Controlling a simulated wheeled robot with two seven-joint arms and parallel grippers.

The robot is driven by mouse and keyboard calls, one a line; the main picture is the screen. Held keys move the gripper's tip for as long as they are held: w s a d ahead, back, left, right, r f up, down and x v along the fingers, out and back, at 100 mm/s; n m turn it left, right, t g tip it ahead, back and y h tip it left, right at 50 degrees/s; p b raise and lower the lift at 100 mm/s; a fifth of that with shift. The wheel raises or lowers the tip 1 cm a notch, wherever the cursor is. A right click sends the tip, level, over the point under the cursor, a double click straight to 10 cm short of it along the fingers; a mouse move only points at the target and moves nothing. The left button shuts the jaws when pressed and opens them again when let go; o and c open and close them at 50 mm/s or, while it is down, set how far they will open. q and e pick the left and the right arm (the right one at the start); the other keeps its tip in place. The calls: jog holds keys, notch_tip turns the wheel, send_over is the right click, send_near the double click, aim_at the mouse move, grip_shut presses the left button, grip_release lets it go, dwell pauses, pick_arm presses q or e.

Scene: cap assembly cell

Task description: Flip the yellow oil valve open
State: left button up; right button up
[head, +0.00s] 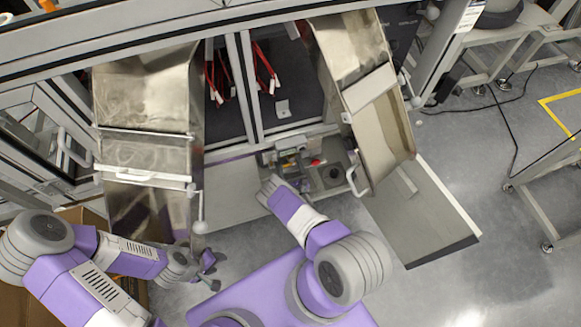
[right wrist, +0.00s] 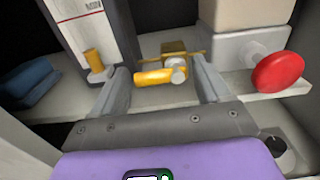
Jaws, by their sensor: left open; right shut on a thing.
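The yellow oil valve (right wrist: 155,77) shows in the right wrist view, its handle lying roughly sideways on a metal fitting with a brass-coloured body behind. My right gripper (right wrist: 160,82) has a finger on each side of this handle and is shut on it; the exact contact is hard to see. In the head view my right gripper (head: 268,182) reaches into the small equipment recess below the glass doors, where the valve is too small to make out. My left gripper (head: 208,272) is open and empty at the lower left, away from the valve.
A second yellow handle (right wrist: 93,60) stands upright left of the valve, by a white box (right wrist: 95,22). A red knob (right wrist: 278,72) is on the right. A blue object (right wrist: 28,86) lies far left. Metal chutes (head: 150,95) (head: 352,50) flank the recess.

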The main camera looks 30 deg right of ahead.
jog(key=o, duration=0.7)
jog(key=shift+o, duration=0.2)
jog(key=shift+s, duration=0.1)
jog(key=v, duration=0.7)
jog(key=shift+s, duration=0.2)
jog(key=shift+s+f, duration=0.1)
